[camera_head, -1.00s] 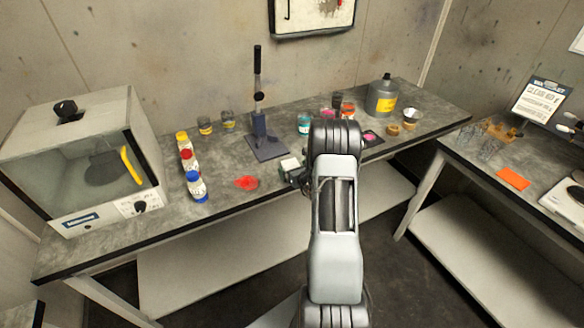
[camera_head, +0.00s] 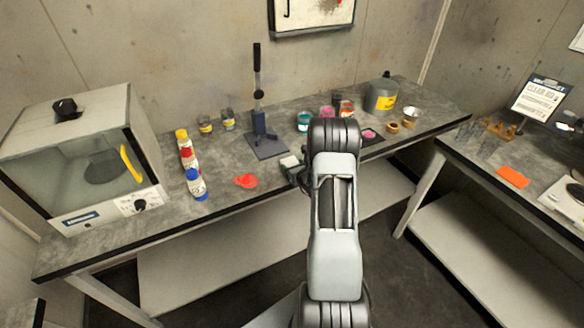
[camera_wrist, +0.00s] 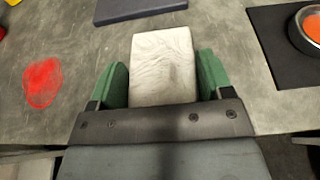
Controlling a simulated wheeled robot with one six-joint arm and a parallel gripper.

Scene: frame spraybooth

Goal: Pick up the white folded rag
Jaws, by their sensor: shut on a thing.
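The white folded rag (camera_wrist: 163,62) lies between the two green fingers of my gripper (camera_wrist: 163,80) in the wrist view. My gripper is shut on it, and its far end sticks out past the fingertips. In the head view the rag (camera_head: 289,161) shows as a small pale patch near the front edge of the grey workbench (camera_head: 225,185). My gripper there (camera_head: 291,171) is partly hidden behind my arm. I cannot tell for sure whether the rag still touches the bench.
A red patch (camera_head: 246,181) lies left of the rag. A dark press stand (camera_head: 265,146) stands behind it. Bottles (camera_head: 196,185) and a glass-fronted box (camera_head: 90,165) are farther left. Jars (camera_head: 304,122) and a grey can (camera_head: 381,98) stand to the right.

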